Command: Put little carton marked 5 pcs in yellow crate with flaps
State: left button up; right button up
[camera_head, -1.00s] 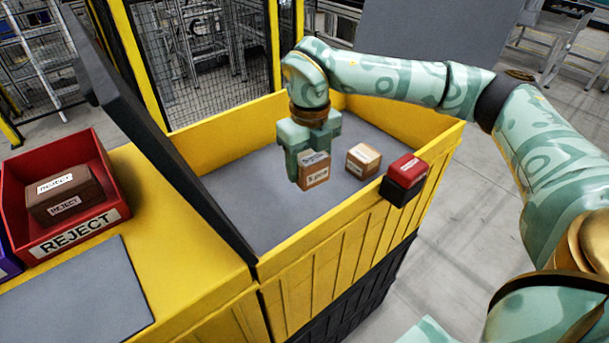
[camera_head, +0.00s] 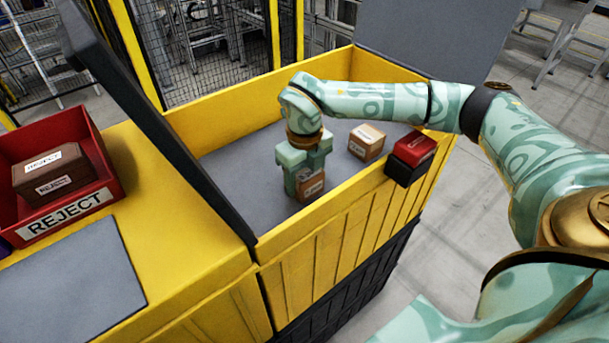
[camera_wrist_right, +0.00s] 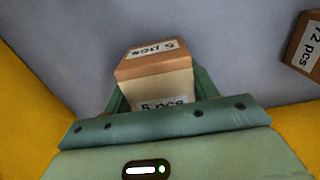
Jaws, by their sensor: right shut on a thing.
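The little carton marked 5 pcs (camera_head: 311,187) is a small brown box with white labels. It also shows in the right wrist view (camera_wrist_right: 155,72), between the fingers. My right gripper (camera_head: 304,183) is shut on it and holds it inside the yellow crate (camera_head: 345,222), low near the grey floor and close to the front wall. I cannot tell whether the carton touches the floor. The crate has dark flaps, one raised at its left (camera_head: 165,130) and a grey one at the back right (camera_head: 410,38). My left gripper is not in view.
Another carton (camera_head: 367,142), marked 72 pcs in the right wrist view (camera_wrist_right: 306,45), sits in the crate to the right. A red and black box (camera_head: 411,157) is on the crate's front rim. A red REJECT bin (camera_head: 68,210) holding brown boxes stands at left.

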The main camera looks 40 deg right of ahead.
aim_at(305, 170)
jog(key=o, duration=1.1)
jog(key=shift+c, duration=0.2)
notch_tip(305, 170, up, 12)
jog(key=p, duration=0.3)
jog(key=shift+r, duration=0.1)
